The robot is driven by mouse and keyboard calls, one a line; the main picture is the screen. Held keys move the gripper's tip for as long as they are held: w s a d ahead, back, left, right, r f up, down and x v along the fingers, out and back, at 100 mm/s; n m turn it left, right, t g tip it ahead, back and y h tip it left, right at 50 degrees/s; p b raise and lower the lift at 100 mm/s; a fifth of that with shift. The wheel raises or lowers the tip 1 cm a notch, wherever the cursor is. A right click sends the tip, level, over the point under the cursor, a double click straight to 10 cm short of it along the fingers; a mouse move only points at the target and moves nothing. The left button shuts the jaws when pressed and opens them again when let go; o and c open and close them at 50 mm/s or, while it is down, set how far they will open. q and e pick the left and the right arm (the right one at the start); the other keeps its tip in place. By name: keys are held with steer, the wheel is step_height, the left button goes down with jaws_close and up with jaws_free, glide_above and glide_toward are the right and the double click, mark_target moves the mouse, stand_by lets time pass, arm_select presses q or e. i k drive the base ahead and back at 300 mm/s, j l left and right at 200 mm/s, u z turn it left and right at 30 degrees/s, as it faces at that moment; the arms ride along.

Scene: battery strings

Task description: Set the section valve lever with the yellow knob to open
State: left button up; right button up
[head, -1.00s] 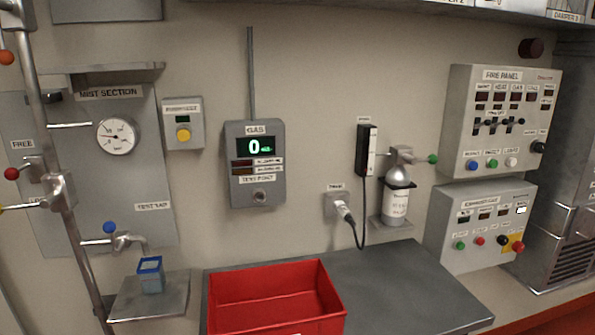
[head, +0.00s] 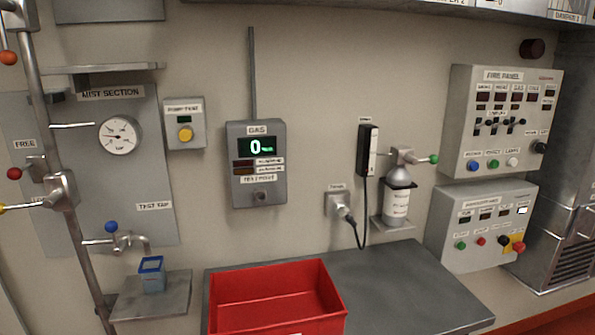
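The section valve lever with the yellow knob (head: 3,209) is at the left edge of the head view. Its thin lever runs nearly level from the knob to a metal valve body (head: 61,190) on the steep pipe. The knob is partly cut off by the picture edge. Above it is a lever with a red knob (head: 14,174), near the label FREE. An orange knob (head: 8,58) is higher up at the same pipe. Neither of my grippers is in view.
The mist section panel (head: 110,165) carries a gauge (head: 119,136) and a tap with a blue knob (head: 111,227). A blue cup (head: 151,274) stands on a small shelf (head: 178,298) below. A red bin (head: 275,298) sits on the grey bench (head: 400,290).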

mark_target(51, 199)
steer(key=u, duration=1.45)
